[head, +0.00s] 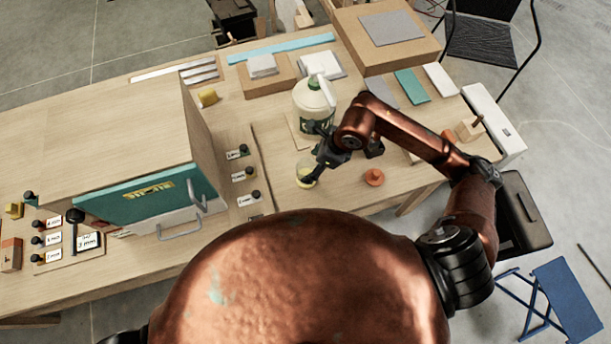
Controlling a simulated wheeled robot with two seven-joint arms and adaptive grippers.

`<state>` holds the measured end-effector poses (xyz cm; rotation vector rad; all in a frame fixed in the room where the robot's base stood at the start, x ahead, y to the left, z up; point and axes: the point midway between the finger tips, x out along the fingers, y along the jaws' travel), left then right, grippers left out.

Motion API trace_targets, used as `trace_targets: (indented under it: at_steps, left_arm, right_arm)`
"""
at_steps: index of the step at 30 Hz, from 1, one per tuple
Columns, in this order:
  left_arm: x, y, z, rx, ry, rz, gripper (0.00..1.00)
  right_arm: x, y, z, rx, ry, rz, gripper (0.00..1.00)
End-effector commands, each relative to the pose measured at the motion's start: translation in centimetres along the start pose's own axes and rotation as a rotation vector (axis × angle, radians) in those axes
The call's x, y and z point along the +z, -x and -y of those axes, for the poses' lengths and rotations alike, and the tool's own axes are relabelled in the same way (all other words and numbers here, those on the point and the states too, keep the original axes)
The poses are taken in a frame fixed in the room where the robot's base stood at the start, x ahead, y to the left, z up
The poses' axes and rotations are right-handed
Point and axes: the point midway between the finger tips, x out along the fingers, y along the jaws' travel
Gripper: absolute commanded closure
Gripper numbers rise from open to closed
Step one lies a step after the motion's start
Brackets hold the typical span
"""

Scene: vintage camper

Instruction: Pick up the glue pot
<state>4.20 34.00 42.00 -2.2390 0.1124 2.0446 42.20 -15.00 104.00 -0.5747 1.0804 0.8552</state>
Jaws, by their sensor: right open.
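A small clear pot with yellowish contents (301,171), which looks like the glue pot, stands on the wooden table near the middle. My right gripper (313,156) is open at the pot, with one dark finger overlapping its near right side in the head view. I cannot tell whether the finger touches it. The gripper and wrist hide part of the pot. An orange round piece with a knob (374,177), like a lid, lies on the table to the right of the gripper. My left gripper is not in view.
A large white jug with a green label (309,101) stands just behind the right gripper. A tall wooden panel (204,125) and teal case (150,200) stand to the left. Small black-knobbed pieces (238,175) line the board left of the pot. A cardboard box (350,38) is at the back.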

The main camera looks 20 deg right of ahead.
Motion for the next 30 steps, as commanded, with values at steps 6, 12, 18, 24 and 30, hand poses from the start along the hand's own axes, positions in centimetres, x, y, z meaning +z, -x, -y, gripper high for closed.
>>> trace_targets:
  at_steps: [6,12,18,24,30]
  left_arm:
    - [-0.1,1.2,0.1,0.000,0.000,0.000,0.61]
    - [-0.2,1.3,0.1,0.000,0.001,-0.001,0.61]
    - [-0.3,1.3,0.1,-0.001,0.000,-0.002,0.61]
    - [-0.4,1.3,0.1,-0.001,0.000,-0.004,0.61]
    - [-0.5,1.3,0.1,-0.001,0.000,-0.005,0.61]
  right_arm:
    - [0.2,-3.0,-0.3,0.006,-0.001,0.001,0.34]
    - [0.2,-4.8,-0.2,0.003,0.002,0.002,0.34]
    - [0.2,-4.9,-0.2,0.002,0.003,0.002,0.34]
    - [0.2,-4.8,-0.2,0.002,0.003,0.002,0.47]
    - [0.2,-4.8,-0.2,0.002,0.003,0.002,0.61]
